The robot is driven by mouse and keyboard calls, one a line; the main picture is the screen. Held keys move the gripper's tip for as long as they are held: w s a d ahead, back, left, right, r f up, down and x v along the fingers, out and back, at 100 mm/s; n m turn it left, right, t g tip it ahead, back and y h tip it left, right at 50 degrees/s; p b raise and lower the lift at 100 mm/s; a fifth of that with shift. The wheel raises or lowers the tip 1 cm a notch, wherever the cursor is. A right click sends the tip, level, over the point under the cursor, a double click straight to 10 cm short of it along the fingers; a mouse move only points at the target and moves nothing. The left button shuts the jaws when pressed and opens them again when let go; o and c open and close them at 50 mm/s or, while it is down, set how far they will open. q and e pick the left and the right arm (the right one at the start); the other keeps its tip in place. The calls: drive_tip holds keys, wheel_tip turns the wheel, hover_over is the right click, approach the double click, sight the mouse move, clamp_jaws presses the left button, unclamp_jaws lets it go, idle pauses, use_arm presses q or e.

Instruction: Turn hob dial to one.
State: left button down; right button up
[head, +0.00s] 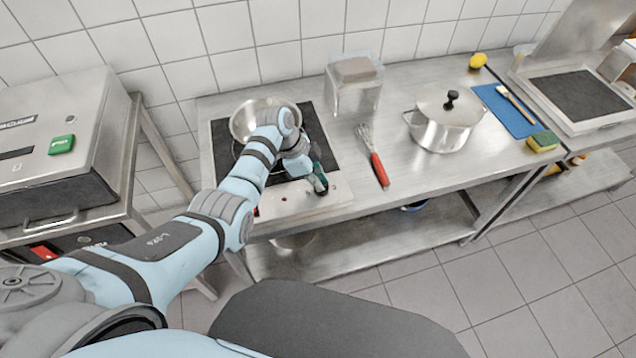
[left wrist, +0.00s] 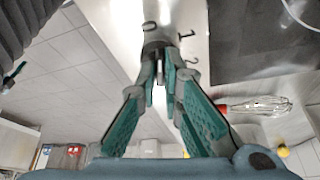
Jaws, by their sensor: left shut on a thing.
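The hob (head: 220,160) has a dark cooking plate and a pale front panel (head: 290,198), which also shows in the left wrist view (left wrist: 119,22). The dial (left wrist: 155,47) is a small dark knob on this panel, with dark marks around it. My left gripper (head: 320,180) is over the panel's right part and hides the dial in the head view. In the left wrist view its green-padded fingers (left wrist: 163,65) are closed on the dial from both sides. I cannot read the dial's setting. My right gripper is in neither view.
A steel pan (head: 243,125) stands on the hob behind my left wrist. A red-handled whisk (head: 378,167) lies right of the hob, and a lidded pot (head: 446,130) stands farther right.

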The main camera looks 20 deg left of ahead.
use_arm(q)
drive_tip(key=m+g+b, duration=0.1)
drive_tip(key=m+b, duration=0.1)
drive_tip(key=b, duration=0.1)
drive_tip(key=m+g+b, duration=0.1)
drive_tip(key=m+b, duration=0.2)
drive_tip(key=b, duration=0.1)
drive_tip(key=w+m+b, duration=0.1)
drive_tip(key=m+b, duration=0.1)
drive_tip(key=b, duration=0.2)
drive_tip(key=shift+f+m+g, duration=0.2)
drive_tip(key=shift+m+g, duration=0.2)
drive_tip(key=shift+r+m+b, duration=0.2)
drive_tip(key=shift+m+b, duration=0.3)
drive_tip(key=shift+b, duration=0.3)
drive_tip(key=c, duration=1.7)
unclamp_jaws()
drive_tip(key=shift+y, duration=0.3)
drive_tip(key=shift+g, duration=0.3)
